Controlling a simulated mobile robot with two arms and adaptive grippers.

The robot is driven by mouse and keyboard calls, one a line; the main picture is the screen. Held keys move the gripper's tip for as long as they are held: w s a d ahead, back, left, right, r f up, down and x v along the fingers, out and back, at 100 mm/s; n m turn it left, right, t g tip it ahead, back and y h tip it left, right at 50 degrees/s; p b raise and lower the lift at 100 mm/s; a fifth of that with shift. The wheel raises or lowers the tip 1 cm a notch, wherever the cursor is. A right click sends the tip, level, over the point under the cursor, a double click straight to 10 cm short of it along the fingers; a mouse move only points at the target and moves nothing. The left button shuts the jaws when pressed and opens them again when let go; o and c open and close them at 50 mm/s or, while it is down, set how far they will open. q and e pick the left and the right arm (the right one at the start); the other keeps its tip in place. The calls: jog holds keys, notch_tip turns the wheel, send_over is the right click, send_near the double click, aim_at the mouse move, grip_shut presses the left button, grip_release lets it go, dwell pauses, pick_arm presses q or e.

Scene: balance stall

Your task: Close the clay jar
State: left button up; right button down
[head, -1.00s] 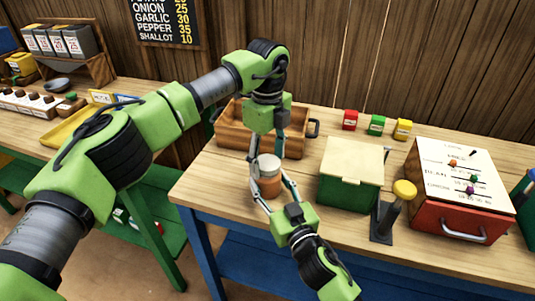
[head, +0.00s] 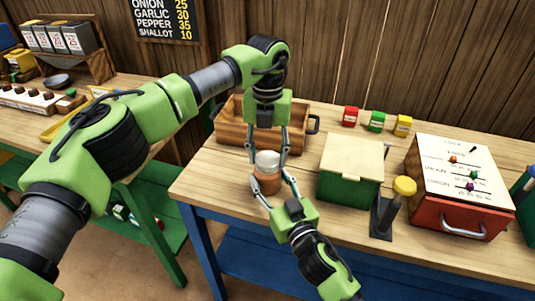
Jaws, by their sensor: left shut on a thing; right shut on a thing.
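The clay jar (head: 267,183) is a small terracotta-brown pot standing upright near the table's front left. Its pale grey-white lid (head: 268,159) sits directly over its mouth; whether it is fully seated I cannot tell. My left gripper (head: 267,155) reaches down from above and is shut on the lid, one finger on each side. My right gripper (head: 266,187) comes from the front and is shut on the jar's body. The fingers hide parts of the jar's sides.
A wooden crate (head: 231,131) with dark handles is just behind the jar. A green box with a cream lid (head: 350,158) stands to the right, beside a yellow-topped lever (head: 404,187). Small red, green and yellow boxes (head: 376,121) stand at the back.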

pick_arm(q)
jog(key=m, duration=2)
jog(key=shift+m, duration=0.4)
jog(key=o, duration=1.3)
notch_tip(320, 180, up, 12)
